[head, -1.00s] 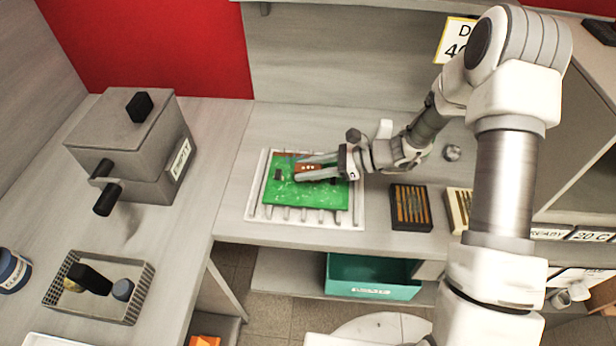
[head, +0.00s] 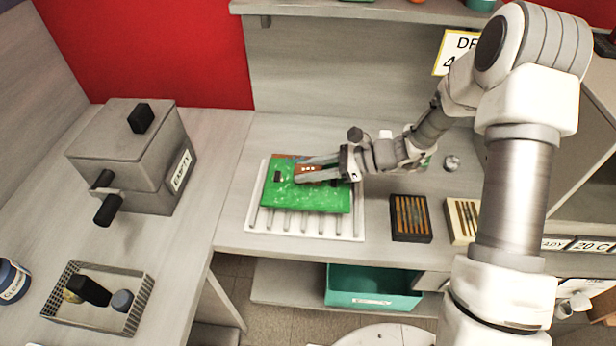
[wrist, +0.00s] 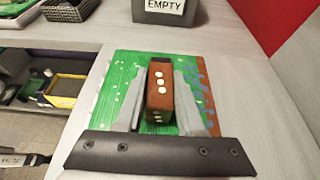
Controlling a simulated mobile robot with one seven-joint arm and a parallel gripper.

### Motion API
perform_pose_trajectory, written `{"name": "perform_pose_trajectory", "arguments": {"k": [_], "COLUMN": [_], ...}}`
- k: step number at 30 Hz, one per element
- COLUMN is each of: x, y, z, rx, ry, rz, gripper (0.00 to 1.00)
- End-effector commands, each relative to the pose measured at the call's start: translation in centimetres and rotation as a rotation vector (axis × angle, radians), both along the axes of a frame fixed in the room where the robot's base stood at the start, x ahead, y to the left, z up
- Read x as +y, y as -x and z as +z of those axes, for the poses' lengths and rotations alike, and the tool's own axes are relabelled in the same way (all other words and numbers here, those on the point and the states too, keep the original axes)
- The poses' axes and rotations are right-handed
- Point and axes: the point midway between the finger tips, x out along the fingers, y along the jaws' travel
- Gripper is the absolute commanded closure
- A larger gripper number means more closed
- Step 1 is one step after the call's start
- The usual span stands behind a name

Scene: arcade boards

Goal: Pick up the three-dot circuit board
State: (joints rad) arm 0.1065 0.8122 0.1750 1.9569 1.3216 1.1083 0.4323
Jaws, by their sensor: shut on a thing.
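The three-dot circuit board (head: 320,202) is a green board with a brown block (head: 306,169) on it that bears three white dots. The board also shows in the wrist view (wrist: 118,88), with the dotted block (wrist: 160,80) between my fingers. My gripper (head: 310,172) is shut on the brown block of the board; it also shows in the wrist view (wrist: 158,105). The board is over the white ribbed rack (head: 300,226), whose front ribs show below it. A small gap between board and rack seems to be present.
A grey box marked EMPTY (head: 135,155) stands to the left. A wire basket (head: 135,322) is at the lower left. A dark slotted block (head: 411,230) and a pale one (head: 455,222) stand right of the rack. A teal bin (head: 372,290) sits below the counter.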

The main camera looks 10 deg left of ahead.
Motion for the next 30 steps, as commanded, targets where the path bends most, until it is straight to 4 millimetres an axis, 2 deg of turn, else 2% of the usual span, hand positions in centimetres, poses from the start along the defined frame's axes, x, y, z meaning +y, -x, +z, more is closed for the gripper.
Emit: {"name": "perform_pose_trajectory", "arguments": {"k": [1, 9, 15, 21, 30], "x": [-0.1, -5.6, -8.5, -9.9, -10.2], "y": [-0.1, -3.3, -4.8, -5.6, -5.7], "z": [1.4, 4.6, 6.6, 7.5, 7.7], "rx": [-0.005, -0.005, -0.002, 0.0, 0.0], "ry": [-0.001, 0.0, 0.001, -0.001, -0.001], "rz": [0.0, -0.003, -0.002, 0.0, 0.0], "gripper": [1.0, 1.0, 1.0, 1.0, 1.0]}}
